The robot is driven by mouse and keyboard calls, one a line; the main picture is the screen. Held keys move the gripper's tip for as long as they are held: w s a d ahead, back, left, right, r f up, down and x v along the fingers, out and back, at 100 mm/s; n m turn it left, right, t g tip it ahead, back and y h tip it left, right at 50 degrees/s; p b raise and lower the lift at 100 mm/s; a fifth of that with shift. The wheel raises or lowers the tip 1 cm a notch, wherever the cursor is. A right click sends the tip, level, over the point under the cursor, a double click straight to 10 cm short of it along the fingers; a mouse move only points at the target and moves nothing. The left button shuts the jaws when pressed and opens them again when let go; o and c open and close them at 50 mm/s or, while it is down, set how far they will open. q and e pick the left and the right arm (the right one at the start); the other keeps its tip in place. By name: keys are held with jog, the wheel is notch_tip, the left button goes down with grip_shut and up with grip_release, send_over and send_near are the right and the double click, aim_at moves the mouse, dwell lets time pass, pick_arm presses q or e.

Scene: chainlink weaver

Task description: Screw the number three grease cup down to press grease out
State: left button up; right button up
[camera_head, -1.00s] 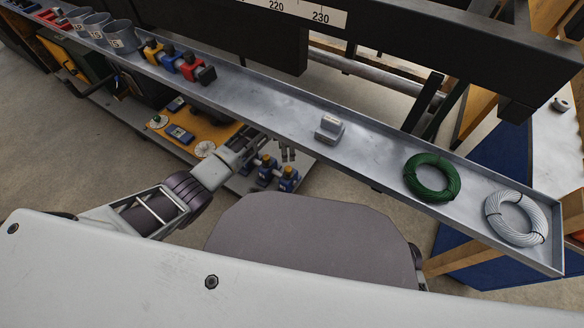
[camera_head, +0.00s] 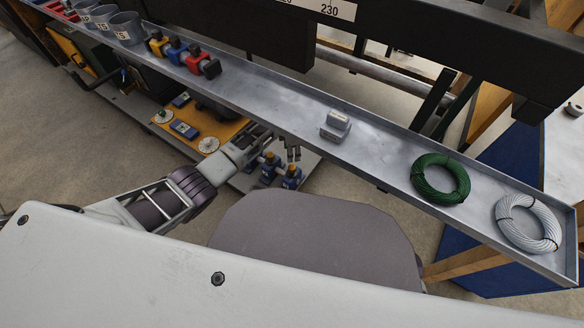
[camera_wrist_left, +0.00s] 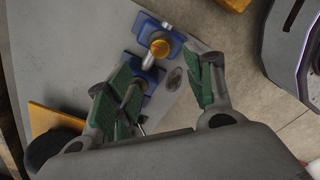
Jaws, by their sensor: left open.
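In the left wrist view a capped blue cup (camera_wrist_left: 160,46) stands beyond the green-padded fingers. A second blue fitting (camera_wrist_left: 150,76) is partly hidden by the left finger, its cap not visible. My left gripper (camera_wrist_left: 163,88) has nothing clearly between its fingers; contact cannot be told. My right gripper is out of view.
A long metal tray (camera_head: 385,155) runs above the low plate, holding grey cups, coloured blocks, a grey block (camera_head: 335,126), a green coil (camera_head: 440,178) and a white coil (camera_head: 528,222). A yellow panel (camera_head: 215,128) lies left of my gripper.

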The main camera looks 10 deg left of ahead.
aim_at(292, 167)
pick_arm(q)
notch_tip(292, 167, down, 3)
jog(key=shift+f+b, duration=0.15)
jog(key=shift+b, duration=0.6)
jog(key=shift+f+b, duration=1.85)
jog(key=shift+f, duration=1.45)
jog(key=shift+f+b, duration=0.45)
jog(key=shift+f, duration=0.3)
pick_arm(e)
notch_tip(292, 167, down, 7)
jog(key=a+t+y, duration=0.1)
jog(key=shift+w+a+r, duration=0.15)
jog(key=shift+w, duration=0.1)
pick_arm(q)
jog(key=c, duration=1)
jog(key=shift+c, duration=0.2)
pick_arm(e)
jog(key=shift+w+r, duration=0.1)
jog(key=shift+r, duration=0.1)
pick_arm(q)
jog(key=shift+p, duration=0.35)
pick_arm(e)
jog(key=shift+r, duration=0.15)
